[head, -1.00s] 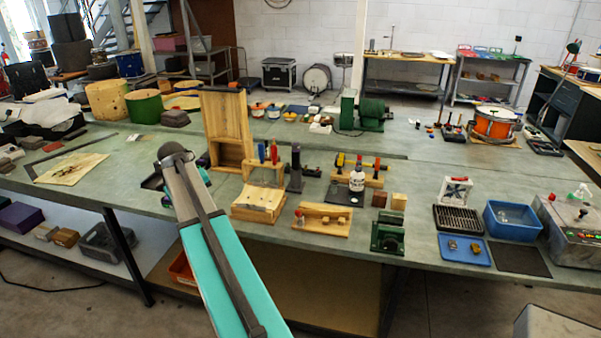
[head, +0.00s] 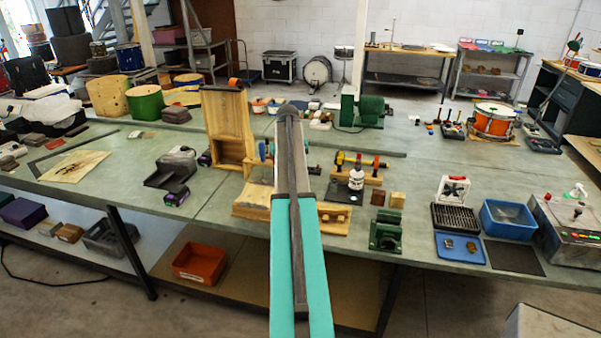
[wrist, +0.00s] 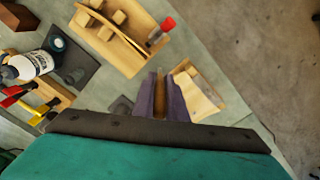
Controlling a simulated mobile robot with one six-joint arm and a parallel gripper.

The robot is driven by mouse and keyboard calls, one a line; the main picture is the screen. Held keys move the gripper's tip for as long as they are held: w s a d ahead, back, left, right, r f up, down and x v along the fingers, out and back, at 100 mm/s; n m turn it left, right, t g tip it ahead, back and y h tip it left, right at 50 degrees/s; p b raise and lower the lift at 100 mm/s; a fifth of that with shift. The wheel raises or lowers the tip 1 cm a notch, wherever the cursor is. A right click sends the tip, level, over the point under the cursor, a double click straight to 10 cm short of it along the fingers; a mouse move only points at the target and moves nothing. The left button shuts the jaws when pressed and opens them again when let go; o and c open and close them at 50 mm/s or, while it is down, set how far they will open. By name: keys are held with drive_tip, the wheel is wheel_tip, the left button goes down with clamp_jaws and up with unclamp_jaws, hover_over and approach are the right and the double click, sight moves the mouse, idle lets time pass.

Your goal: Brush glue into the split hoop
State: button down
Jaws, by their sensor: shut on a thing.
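In the wrist view, my gripper (wrist: 160,80) has its two purple fingers shut on a narrow brown piece (wrist: 159,103). It looks like a wooden handle; its far end cannot be made out. In the head view, my arm hides the gripper. A white glue bottle with a dark cap (head: 356,178) stands upright right of my arm; it also shows in the wrist view (wrist: 33,65). A pale wooden block (head: 249,198) lies left of my arm, partly hidden, and appears right of the fingers in the wrist view (wrist: 197,92). I cannot make out the split hoop for certain.
A wooden tray (head: 333,226) with small blocks is partly behind my arm. A tall wooden frame (head: 230,120) stands left of it, and a green vice (head: 386,232) to the right. A dark tray (head: 163,178) lies left. The bench front at far left is fairly clear.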

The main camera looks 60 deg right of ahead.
drive_tip(key=s+d, duration=0.2)
drive_tip(key=shift+s+d+r, duration=0.15)
drive_tip(key=shift+s+d, duration=0.05)
drive_tip(key=shift+d, duration=0.15)
drive_tip(key=shift+f, duration=0.2)
wheel_tip(320, 180, down, 4)
drive_tip(key=shift+r+b, duration=0.1)
drive_tip(key=shift+b, duration=0.85)
drive_tip(key=shift+s, duration=0.15)
drive_tip(key=shift+f, duration=0.85)
idle(1.1)
drive_tip(key=shift+s+d, duration=0.5)
drive_tip(key=shift+s, duration=0.35)
drive_tip(key=shift+s+d, duration=0.5)
drive_tip(key=shift+s, duration=0.35)
idle(1.8)
drive_tip(key=shift+w, duration=0.3)
